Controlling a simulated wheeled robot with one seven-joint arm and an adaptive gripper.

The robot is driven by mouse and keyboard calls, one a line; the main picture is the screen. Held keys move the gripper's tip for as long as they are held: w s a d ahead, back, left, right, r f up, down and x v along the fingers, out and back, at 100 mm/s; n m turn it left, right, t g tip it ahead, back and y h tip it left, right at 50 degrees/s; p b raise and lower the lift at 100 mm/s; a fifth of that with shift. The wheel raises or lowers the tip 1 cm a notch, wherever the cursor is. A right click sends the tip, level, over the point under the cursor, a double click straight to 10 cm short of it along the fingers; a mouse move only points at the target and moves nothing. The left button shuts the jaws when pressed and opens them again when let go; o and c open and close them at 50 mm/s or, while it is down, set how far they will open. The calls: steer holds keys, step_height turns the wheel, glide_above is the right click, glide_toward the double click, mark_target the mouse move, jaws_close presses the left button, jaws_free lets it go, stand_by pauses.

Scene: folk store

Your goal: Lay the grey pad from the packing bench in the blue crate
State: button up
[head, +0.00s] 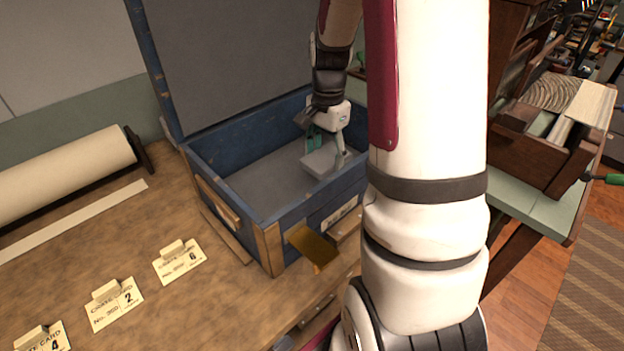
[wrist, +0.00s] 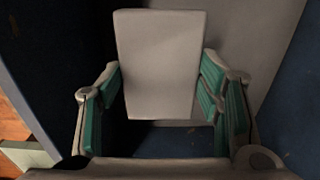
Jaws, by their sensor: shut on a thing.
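The blue crate (head: 228,143) stands on the packing bench (head: 115,235) with its lid raised at the back. My gripper (head: 328,148) is inside the crate, towards its right side, pointing down. It is shut on the grey pad (head: 318,163). In the wrist view the pad (wrist: 160,62) sits between the green-lined fingers of my gripper (wrist: 162,100), gripped at its sides. The crate's grey floor shows left of the pad in the head view. I cannot tell whether the pad touches the floor. My arm hides the crate's right end.
Several cream crate cards (head: 115,303) stand on the bench in front of the crate. A paper roll (head: 65,175) lies at the left. A brass plate (head: 312,247) juts from the crate's front. A wooden cabinet with a green top (head: 535,205) stands at the right.

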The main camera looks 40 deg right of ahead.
steer(key=shift+f, duration=3.8)
steer(key=shift+f+b, duration=0.15)
steer(key=shift+b, duration=0.2)
steer(key=o, duration=0.8)
